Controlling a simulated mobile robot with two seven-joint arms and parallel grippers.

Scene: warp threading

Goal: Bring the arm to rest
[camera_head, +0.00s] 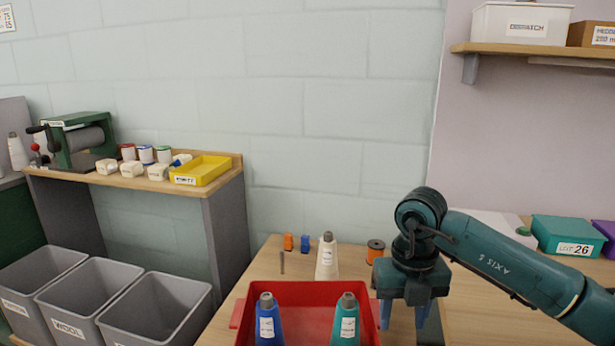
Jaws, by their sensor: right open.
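My right arm comes in from the right, and its gripper (405,318) points down beside the right edge of the red tray (305,292). The fingers are apart with nothing seen between them. Their tips are near the bottom of the picture, over the wooden table (262,268). A blue cone (267,320) and a teal cone (345,322) stand upright in the tray. A cream cone (327,258) stands on the table behind the tray. My left gripper is not in view.
An orange-brown spool (375,251) and small orange (288,242) and blue (305,243) pieces lie at the table's back. A teal bin (567,236) stands at the right. Grey bins (155,308) and a shelf with a yellow tray (201,170) are at the left.

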